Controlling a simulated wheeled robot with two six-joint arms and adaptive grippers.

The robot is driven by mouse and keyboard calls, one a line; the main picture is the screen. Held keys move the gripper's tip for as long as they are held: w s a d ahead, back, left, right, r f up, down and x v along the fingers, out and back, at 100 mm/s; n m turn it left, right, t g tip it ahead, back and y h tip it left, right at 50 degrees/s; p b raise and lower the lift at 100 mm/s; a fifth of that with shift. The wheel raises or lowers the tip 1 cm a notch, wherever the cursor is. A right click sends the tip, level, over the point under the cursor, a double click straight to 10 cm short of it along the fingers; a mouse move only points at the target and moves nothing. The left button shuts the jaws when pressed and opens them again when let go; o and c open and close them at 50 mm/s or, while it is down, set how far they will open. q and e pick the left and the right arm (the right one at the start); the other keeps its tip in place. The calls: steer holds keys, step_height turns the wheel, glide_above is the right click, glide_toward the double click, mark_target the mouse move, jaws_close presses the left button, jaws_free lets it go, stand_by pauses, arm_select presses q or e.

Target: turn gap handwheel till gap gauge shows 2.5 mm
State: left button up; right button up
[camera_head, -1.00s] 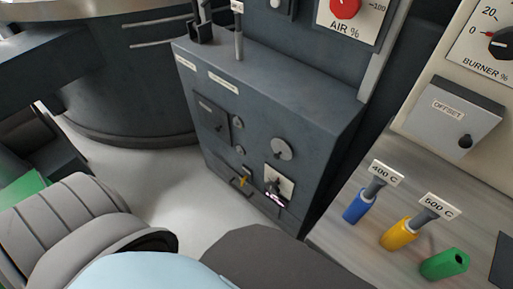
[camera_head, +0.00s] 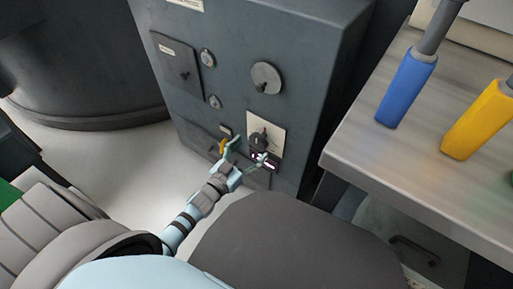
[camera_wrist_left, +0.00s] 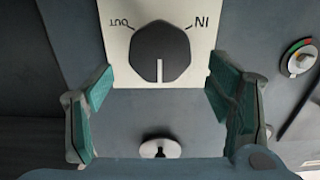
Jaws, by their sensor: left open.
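A dark, faceted knob (camera_head: 259,142) sits on a pale plate (camera_head: 277,132) low on the grey cabinet. In the left wrist view the knob (camera_wrist_left: 160,53) shows a white pointer line and upside-down OUT and IN marks. No label names it as the gap handwheel. My left gripper (camera_head: 250,153) is open and empty in front of the knob. In the wrist view its teal fingers (camera_wrist_left: 160,100) stand either side of the knob, apart from it. My right gripper is out of view.
A grey disc with a dark grip (camera_head: 266,77) is above the plate. A yellow handle (camera_head: 222,147) is left of my gripper. A gauge with a coloured arc (camera_wrist_left: 298,60) shows in the wrist view. A bench (camera_head: 350,155) with blue (camera_head: 406,88) and yellow (camera_head: 480,120) handles stands right.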

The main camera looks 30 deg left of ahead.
mark_target(257, 143)
arm_select(q)
steer(key=shift+w+d+b, duration=0.15)
steer(key=shift+w+b, duration=0.05)
steer(key=shift+w, duration=0.7)
steer(key=shift+w+d+b, duration=0.1)
steer(key=shift+w+b, duration=0.05)
steer(key=shift+w, duration=0.75)
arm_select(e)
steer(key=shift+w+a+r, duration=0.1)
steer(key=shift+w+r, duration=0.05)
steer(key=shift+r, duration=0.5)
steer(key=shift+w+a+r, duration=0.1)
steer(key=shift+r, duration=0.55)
arm_select(q)
steer(key=shift+d, duration=0.1)
steer(key=c, duration=1.1)
